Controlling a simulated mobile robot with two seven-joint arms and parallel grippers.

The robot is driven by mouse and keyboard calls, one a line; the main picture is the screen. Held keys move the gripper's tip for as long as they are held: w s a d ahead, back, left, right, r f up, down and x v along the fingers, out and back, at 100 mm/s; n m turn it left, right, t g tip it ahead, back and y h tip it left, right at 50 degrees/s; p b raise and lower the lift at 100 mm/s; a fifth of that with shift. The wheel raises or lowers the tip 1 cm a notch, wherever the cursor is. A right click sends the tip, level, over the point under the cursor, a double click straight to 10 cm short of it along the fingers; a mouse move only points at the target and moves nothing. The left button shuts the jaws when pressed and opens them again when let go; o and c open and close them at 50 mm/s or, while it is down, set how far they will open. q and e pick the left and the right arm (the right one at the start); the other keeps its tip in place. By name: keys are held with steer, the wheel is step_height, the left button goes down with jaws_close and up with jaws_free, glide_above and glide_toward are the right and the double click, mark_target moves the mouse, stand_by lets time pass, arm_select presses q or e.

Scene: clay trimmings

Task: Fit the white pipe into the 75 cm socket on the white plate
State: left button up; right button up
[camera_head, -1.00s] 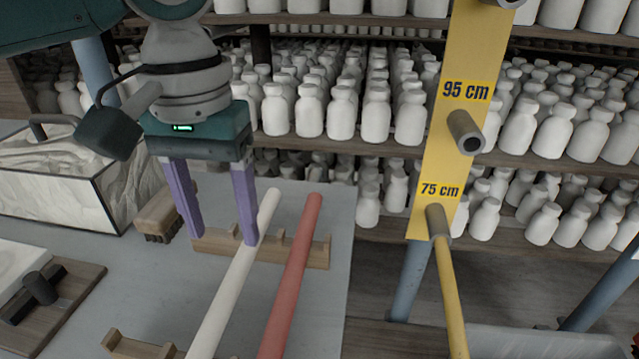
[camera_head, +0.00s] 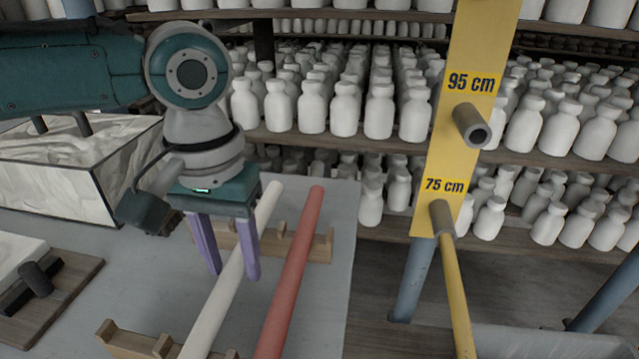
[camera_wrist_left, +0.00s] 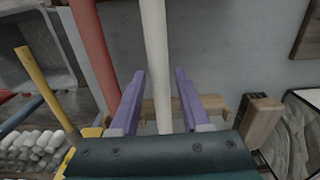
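The white pipe (camera_head: 213,308) lies slanting across notched wooden holders on the grey table, left of a red pipe. My left gripper (camera_head: 235,274) is open above it, its purple fingers on either side of the pipe. In the left wrist view the white pipe (camera_wrist_left: 156,50) runs between the spread fingers (camera_wrist_left: 160,76), with gaps at both sides. The upright plate with the 75 cm label (camera_head: 432,215) is yellow, not white. Its 75 cm socket (camera_head: 441,217) has a yellow pipe (camera_head: 456,290) in it. No white plate shows. My right gripper is out of view.
The red pipe (camera_head: 290,280) lies close beside the white one. The wooden holders (camera_head: 319,248) stand at far and near ends. The 95 cm socket (camera_head: 470,126) is empty. A clay-filled clear box (camera_head: 90,190) stands at left. Shelves of white bottles (camera_head: 345,110) fill the back.

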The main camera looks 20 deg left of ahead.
arm_select(q)
jaws_close()
steer(key=shift+r, duration=0.15)
stand_by(0.5)
step_height(320, 180, up, 20)
steer(key=p, duration=0.4)
step_height(320, 180, up, 21)
steer(key=m+p, duration=0.3)
steer(key=p, duration=1.3)
glide_above(234, 263)
steer(key=s+d, duration=0.3)
steer(key=d, duration=0.2)
steer(key=s+r+p, duration=0.2)
steer(key=r+p, duration=1.4)
steer(key=p, duration=0.1)
steer(key=s+r+p, duration=0.3)
steer(key=r+p, duration=1.3)
steer(key=p, duration=0.1)
steer(key=shift+a+r, duration=0.15)
steer(key=shift+r, duration=0.1)
